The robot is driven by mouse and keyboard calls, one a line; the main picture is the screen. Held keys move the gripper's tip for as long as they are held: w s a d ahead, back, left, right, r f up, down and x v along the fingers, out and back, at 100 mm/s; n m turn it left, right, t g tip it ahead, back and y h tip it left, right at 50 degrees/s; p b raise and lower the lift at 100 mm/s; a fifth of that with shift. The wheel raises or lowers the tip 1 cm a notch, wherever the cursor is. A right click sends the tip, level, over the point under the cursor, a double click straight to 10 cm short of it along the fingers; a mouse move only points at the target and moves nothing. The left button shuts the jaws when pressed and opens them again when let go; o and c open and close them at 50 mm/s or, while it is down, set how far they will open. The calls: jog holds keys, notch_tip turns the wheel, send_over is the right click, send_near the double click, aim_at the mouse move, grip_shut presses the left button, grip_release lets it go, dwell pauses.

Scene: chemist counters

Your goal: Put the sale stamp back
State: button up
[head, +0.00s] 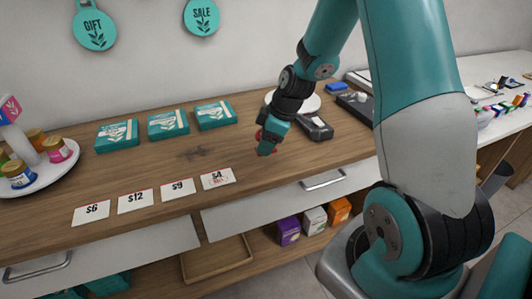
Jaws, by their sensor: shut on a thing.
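My gripper (266,142) is over the wooden counter (190,155), right of the price cards, pointing down. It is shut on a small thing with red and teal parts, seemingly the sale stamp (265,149). The fingers and wrist hide much of it, and I cannot tell whether it touches the counter. The price card marked $4 (218,178) lies to the lower left and bears a small red mark. A dark device (315,127) lies just right of my gripper. A white round dish (293,100) is partly hidden behind my wrist.
Three teal boxes (168,124) lie along the back left. Cards marked $6 (91,212), $12 (137,201) and $9 (178,189) line the front edge. A white stand with jars (40,172) is at far left. The counter's middle is clear.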

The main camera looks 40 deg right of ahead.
jog(key=shift+f, duration=2.15)
jog(key=o, duration=0.7)
jog(key=shift+f, duration=0.1)
jog(key=shift+o, duration=0.2)
jog(key=v, duration=1.2)
jog(key=s+a+r+g, duration=0.1)
jog(key=s+a+r, duration=0.15)
jog(key=a, duration=0.45)
jog(key=s+a+r, duration=0.2)
jog(key=a+r, duration=0.2)
jog(key=a, duration=0.3)
jog(key=s+a+r+m+g, duration=0.2)
jog(key=s+a+r, duration=0.1)
jog(key=s+a, duration=0.9)
jog(key=s, duration=0.2)
jog(key=shift+s+r+y, duration=0.2)
jog(key=shift+s+y, duration=0.05)
jog(key=shift+y, duration=0.15)
